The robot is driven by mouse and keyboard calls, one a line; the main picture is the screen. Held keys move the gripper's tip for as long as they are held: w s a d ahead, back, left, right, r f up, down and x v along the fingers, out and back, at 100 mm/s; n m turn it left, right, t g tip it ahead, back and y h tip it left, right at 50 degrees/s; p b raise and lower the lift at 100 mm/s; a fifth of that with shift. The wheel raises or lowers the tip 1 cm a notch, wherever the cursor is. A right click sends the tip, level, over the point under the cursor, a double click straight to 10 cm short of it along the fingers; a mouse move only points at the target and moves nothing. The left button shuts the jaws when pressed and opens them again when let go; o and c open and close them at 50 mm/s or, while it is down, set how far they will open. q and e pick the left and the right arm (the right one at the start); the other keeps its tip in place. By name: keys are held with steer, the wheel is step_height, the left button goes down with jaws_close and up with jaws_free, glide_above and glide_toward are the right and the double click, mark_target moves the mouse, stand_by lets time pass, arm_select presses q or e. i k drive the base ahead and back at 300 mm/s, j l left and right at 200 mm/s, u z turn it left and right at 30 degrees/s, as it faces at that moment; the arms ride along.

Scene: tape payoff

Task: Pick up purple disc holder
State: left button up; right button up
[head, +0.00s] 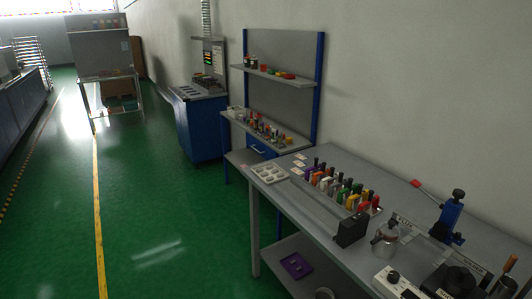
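A row of upright coloured holders stands on the near grey workbench (262,205). A purple holder (310,172) with a dark top is at the row's far left end, close beside its neighbours. The purple colour shows there only as a small patch, so its exact shape is hard to tell. A flat purple tray-like piece (296,265) lies on the bench's lower shelf. Neither of my grippers shows in the head view.
Left of the row is a white tray with round wells (269,174). Right of it are a black block (351,230), a metal pot (385,238), a blue lever device (449,218) and a control box (398,283). Green floor (165,220) left of the bench is clear.

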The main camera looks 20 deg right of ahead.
mark_target(316, 166)
steer(key=i+j+z, duration=0.1)
steer(key=i+z, duration=0.3)
steer(key=i+j+z, duration=0.25)
steer(key=i+z, duration=0.15)
steer(key=i, duration=0.15)
steer(key=i+j+z, duration=0.4)
